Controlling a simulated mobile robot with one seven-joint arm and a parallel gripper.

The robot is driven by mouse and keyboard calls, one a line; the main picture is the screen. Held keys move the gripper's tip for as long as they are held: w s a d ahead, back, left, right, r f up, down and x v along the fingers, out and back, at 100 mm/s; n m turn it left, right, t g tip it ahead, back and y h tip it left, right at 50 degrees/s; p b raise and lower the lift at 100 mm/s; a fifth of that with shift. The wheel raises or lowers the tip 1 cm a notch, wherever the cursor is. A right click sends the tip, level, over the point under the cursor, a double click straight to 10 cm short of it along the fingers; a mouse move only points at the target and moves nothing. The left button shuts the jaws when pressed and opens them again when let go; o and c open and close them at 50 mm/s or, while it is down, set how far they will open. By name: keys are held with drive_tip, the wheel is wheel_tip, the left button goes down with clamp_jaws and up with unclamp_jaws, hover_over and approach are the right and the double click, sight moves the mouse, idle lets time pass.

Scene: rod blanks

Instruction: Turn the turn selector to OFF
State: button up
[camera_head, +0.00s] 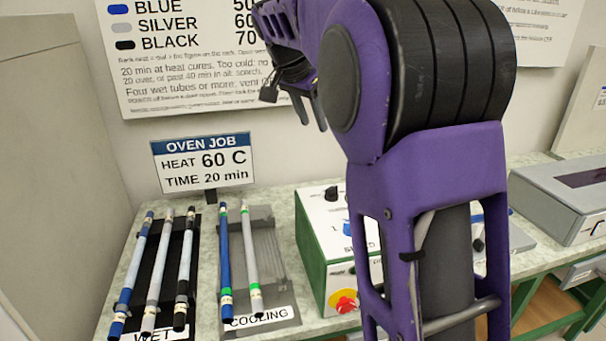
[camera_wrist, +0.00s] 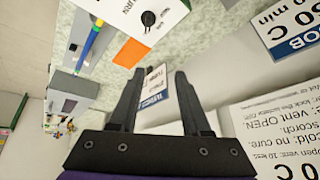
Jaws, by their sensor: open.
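The turn selector is a black knob (camera_wrist: 148,18) beside the lettering TURN on a white panel, at the top of the wrist view. In the head view, a black knob (camera_head: 331,193) on top of the white and green box (camera_head: 320,235) appears to be the same one. I cannot tell its setting, and no OFF mark is legible. My gripper (camera_head: 311,118) is raised in front of the wall poster, above and apart from the box. In the wrist view my gripper (camera_wrist: 160,73) has its two fingers spread with nothing between them.
The WET rack (camera_head: 158,333) holds three rods; the COOLING rack (camera_head: 275,255) holds two. An OVEN JOB sign (camera_head: 203,163) stands behind them. A grey case (camera_head: 565,195) sits at right.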

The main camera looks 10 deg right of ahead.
wheel_tip(320, 180, down, 2)
drive_tip(key=m+g, duration=0.1)
drive_tip(key=g, duration=0.1)
drive_tip(key=b, duration=0.2)
approach(334, 186)
drive_tip(key=x, duration=0.8)
drive_tip(key=shift+d+f, duration=0.1)
drive_tip(key=shift+f, duration=0.1)
clamp_jaws()
